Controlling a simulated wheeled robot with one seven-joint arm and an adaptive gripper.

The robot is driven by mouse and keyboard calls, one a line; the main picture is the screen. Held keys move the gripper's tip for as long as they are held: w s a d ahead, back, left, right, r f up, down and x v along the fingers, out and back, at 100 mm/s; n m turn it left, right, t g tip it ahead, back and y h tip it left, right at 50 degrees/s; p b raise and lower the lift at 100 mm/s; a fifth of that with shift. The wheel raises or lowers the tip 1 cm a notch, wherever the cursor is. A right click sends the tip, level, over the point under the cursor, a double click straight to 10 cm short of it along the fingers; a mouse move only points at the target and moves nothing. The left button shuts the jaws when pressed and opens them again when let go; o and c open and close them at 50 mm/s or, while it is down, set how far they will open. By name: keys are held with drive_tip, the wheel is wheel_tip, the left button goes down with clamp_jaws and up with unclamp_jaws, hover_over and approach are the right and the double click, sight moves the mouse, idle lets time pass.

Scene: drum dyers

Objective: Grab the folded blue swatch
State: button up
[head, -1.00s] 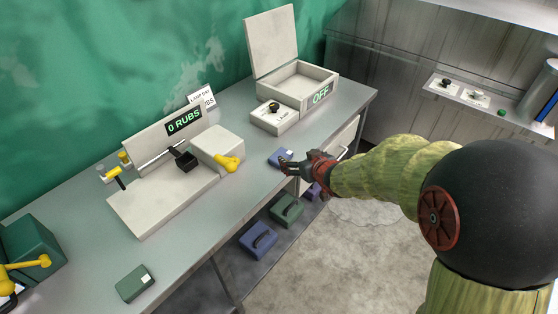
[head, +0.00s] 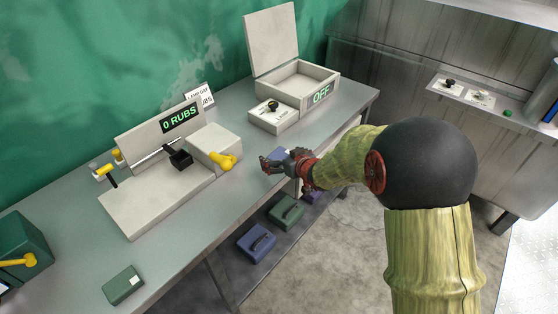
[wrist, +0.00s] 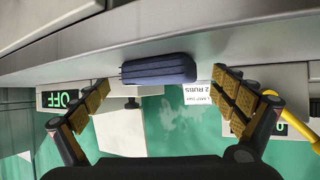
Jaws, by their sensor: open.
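The folded blue swatch (head: 277,152) lies on the grey table near its front edge, partly hidden behind my gripper (head: 270,163) in the head view. In the wrist view, which looks upside down, the swatch (wrist: 158,70) is a dark blue folded bundle lying on the table surface. My gripper's two padded fingers are spread wide, one to each side of the swatch. The swatch appears ahead of the fingers, between their lines, with a visible gap on both sides. Nothing is held.
A pale machine with a "0 RUBS" display (head: 180,118) and yellow handle (head: 223,161) stands left of the gripper. An open-lidded box marked "OFF" (head: 321,94) stands behind. A green folded swatch (head: 123,285) lies front left. Blue (head: 257,243) and green (head: 286,212) cases sit below.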

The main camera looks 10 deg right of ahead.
drive_tip(key=c, duration=0.3)
drive_tip(key=c, duration=0.8)
drive_tip(key=shift+r, duration=0.1)
drive_tip(key=shift+c, duration=0.4)
